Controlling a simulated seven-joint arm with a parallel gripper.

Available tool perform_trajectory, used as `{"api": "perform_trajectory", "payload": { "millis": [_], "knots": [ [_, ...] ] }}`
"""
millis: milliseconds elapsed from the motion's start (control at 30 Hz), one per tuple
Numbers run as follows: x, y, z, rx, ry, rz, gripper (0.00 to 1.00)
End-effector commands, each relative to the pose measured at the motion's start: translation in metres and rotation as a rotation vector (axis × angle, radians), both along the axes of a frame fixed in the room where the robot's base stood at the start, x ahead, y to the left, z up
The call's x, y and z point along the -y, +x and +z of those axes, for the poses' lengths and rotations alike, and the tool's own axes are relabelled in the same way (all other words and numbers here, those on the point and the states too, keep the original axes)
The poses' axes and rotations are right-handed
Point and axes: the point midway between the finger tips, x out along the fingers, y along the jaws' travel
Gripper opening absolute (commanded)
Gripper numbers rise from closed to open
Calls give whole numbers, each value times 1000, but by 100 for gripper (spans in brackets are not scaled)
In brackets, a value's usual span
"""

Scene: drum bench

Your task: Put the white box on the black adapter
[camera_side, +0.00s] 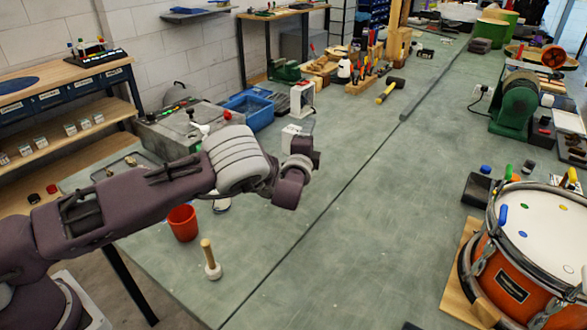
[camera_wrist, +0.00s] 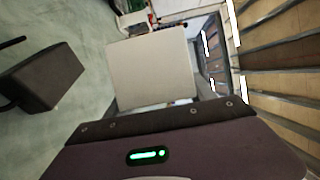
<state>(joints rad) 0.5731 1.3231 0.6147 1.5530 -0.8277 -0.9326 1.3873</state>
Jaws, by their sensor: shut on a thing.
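A plain white box (camera_wrist: 152,70) fills the middle of the wrist view, close beyond the dark edge of my gripper (camera_wrist: 155,115). My gripper is shut on it; the fingertips are not clearly visible. In the side view my gripper (camera_side: 303,150) is above the bench's middle, and the white box (camera_side: 291,134) shows partly behind it. A black block (camera_wrist: 42,75) with a thin dark rod or cable stands left of the box in the wrist view, apart from it. It looks like the black adapter, but I cannot match it surely in the side view.
Blue bins (camera_side: 250,108) and a grey machine (camera_side: 180,132) lie behind. An orange drum (camera_side: 515,265) is at the right. The bench's middle right is clear.

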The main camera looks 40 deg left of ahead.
Motion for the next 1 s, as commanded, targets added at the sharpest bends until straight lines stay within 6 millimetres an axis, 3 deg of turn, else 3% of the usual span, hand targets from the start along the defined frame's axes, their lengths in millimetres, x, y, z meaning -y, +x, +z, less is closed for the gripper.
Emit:
{"api": "perform_trajectory", "payload": {
  "millis": [100, 400, 767, 800, 867, 1000],
  "knots": [
    [-1, 0, -28, -1, 0, 1, 12],
    [-1, 0, -73, -2, -4, 1, 12],
    [-1, 0, -79, 0, -5, 2, 12],
    [-1, 0, -79, 0, -6, 2, 71],
    [-1, 0, -79, 0, -6, 2, 83],
    [-1, 0, -79, 0, -5, 2, 85]
  ]
}}
